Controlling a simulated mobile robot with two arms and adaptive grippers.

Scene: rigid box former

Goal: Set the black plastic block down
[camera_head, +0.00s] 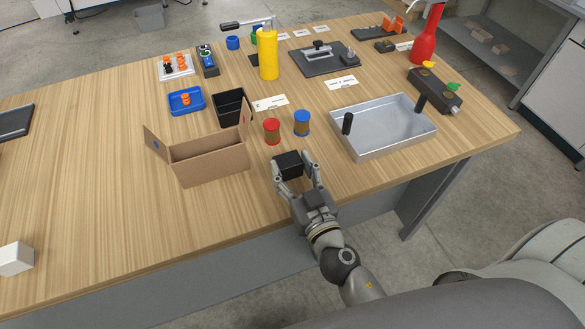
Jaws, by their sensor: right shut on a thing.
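The black plastic block (288,163) is a small dark cube near the front edge of the wooden table. My right gripper (297,172) reaches in from the lower right and is shut on the block, with a finger on each side of it. Whether the block touches the tabletop or is slightly above it, I cannot tell. My left gripper is not in view.
An open cardboard box (210,162) stands left of the block. A metal tray (385,137) lies right, a black bin (230,106) behind the box. The table's left front (110,225) is clear.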

